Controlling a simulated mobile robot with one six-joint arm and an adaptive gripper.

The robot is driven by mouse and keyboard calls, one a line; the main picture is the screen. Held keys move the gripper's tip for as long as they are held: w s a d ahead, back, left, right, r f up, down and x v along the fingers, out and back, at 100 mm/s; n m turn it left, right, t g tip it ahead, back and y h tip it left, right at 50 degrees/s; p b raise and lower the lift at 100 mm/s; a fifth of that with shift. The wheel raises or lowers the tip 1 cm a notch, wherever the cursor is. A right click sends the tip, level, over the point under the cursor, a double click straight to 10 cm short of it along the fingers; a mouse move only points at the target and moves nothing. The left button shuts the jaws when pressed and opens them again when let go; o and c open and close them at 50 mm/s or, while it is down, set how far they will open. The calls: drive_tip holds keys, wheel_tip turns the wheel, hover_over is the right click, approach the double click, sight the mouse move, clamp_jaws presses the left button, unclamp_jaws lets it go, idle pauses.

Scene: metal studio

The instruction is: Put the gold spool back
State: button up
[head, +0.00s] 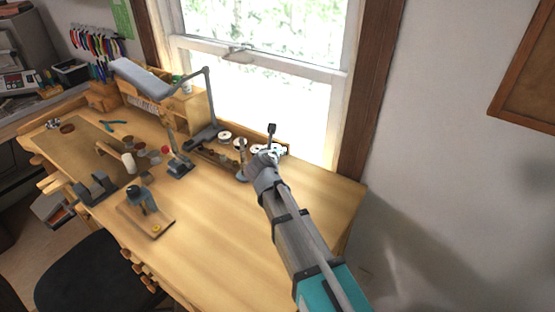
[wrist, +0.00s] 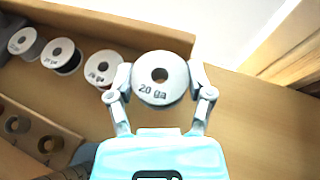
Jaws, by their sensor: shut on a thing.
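A spool with a pale round face, a dark centre hole and the label "20 ga" (wrist: 160,92) sits between the two fingers of my gripper (wrist: 161,96). The fingers are shut on its sides. The face hides its winding, so I cannot tell whether it is gold. In the head view my gripper (head: 268,156) is at the back right of the workbench, by the window, and mostly covers the spool. Three similar spools stand in a row to the left in the wrist view: one at the far left (wrist: 24,42), one in the middle with dark winding (wrist: 62,56), and one beside the left finger with reddish winding (wrist: 103,68).
A wooden rack with round holes (wrist: 45,140) lies below the spool row. A desk lamp (head: 207,100) stands left of my gripper. A small tool on a wooden base (head: 145,205) stands nearer the front. The right part of the workbench (head: 310,200) is bare.

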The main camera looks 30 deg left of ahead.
drive_tip(key=shift+w+a+f+b, duration=0.15)
drive_tip(key=shift+w+f+b, duration=0.15)
drive_tip(key=shift+f, duration=0.15)
drive_tip(key=shift+s+f+b, duration=0.1)
drive_tip(key=shift+f+b, duration=1.3)
drive_tip(key=shift+f, duration=0.1)
drive_tip(key=o, duration=1.2)
drive_tip(key=shift+o, duration=0.2)
drive_tip(key=shift+r, duration=0.25)
drive_tip(key=p+v, duration=0.4)
drive_tip(key=v, duration=0.8)
drive_tip(key=shift+p, duration=0.35)
